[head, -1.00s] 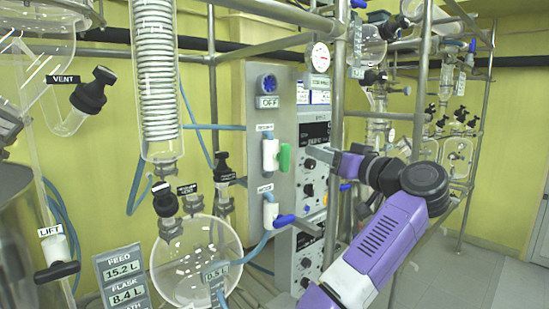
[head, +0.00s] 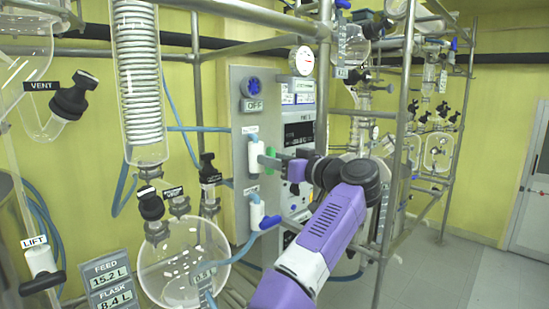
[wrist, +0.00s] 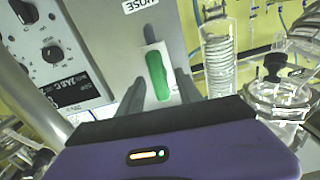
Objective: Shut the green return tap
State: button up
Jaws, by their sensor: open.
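The green return tap (head: 270,158) is on the upper white valve body (head: 256,157) on the grey panel (head: 242,98). In the wrist view the green handle (wrist: 157,76) lies lengthwise between the fingers, in line with its white body. My gripper (wrist: 160,86) is open, with one finger on each side of the handle and a gap on both sides. In the head view my gripper (head: 268,162) reaches the tap from the right and partly hides it.
A blue-handled tap (head: 268,222) sits just below on the same panel. A metal frame post (head: 324,70) stands near my arm. A glass coil column (head: 140,80) and a round flask (head: 180,265) are to the left.

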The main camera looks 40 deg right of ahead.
grip_shut()
